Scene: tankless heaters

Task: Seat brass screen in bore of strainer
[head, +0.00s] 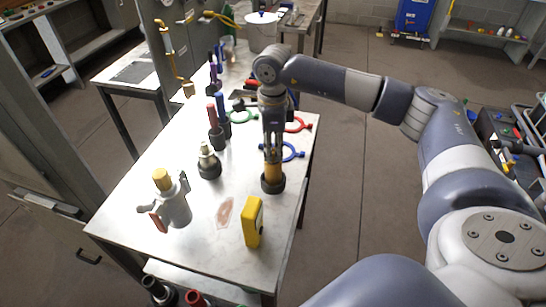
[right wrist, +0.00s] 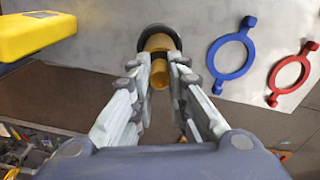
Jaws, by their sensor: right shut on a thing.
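The brass screen (head: 272,174) is an upright brass cylinder standing in or on a dark round base (head: 272,187) near the table's right edge. My right gripper (head: 273,155) points down over it with its fingers shut on its upper part. The right wrist view shows the brass screen (right wrist: 158,74) between the fingertips (right wrist: 159,68), with the dark base beyond. A grey metal body with side arms (head: 175,207), which looks like the strainer, stands at the table's front left. A brass piece (head: 162,180) shows at its top; its bore cannot be made out. My left gripper is out of view.
A yellow box-shaped device (head: 253,222) stands at the table's front right. A silver fitting on a dark base (head: 208,162) stands between strainer and screen. Blue (head: 294,152), red (head: 300,125) and green rings lie behind. A reddish patch (head: 225,212) marks the tabletop.

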